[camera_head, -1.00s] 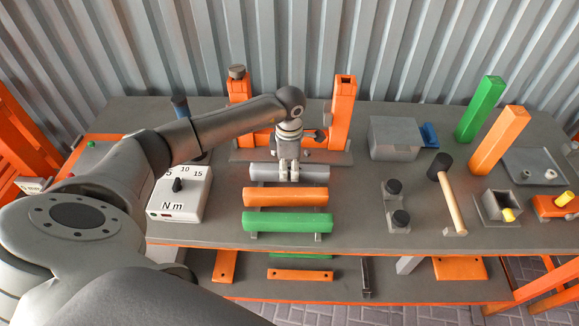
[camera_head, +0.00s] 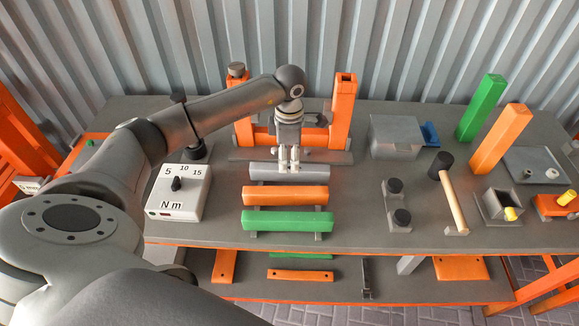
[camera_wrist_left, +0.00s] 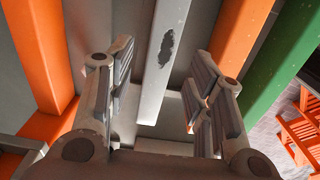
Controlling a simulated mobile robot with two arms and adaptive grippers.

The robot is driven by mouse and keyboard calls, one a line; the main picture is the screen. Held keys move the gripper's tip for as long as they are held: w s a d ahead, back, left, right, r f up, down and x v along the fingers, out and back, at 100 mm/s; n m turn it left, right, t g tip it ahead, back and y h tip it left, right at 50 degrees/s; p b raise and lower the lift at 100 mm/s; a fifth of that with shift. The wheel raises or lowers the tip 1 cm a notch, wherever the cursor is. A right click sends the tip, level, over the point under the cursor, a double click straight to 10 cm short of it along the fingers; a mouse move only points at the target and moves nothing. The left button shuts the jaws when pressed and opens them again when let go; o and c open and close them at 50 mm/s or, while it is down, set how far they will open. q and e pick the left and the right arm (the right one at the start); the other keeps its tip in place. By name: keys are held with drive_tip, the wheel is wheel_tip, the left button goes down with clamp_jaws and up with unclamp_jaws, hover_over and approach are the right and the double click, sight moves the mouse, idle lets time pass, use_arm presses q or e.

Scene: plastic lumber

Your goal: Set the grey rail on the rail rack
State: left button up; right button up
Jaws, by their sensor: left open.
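The grey rail (camera_head: 266,172) lies level on the dark rail rack (camera_head: 318,236), behind the orange rail (camera_head: 285,195) and the green rail (camera_head: 287,220). The rack is mostly hidden under the rails. My left gripper (camera_head: 290,165) points down over the middle of the grey rail, with its fingers open. In the left wrist view, the grey rail (camera_wrist_left: 165,62), with a dark patch, runs between the spread fingers (camera_wrist_left: 160,88), and gaps show on both sides of it. Whether the fingertips are beside or just above the rail is unclear. My right gripper is not in view.
An orange frame (camera_head: 343,115) stands close behind the grey rail. A white torque box (camera_head: 180,197) stands at left.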

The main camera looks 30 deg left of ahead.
use_arm(q)
wheel_tip(320, 180, up, 8)
drive_tip(key=b, duration=0.1)
drive_tip(key=shift+f, duration=0.15)
idle(0.5)
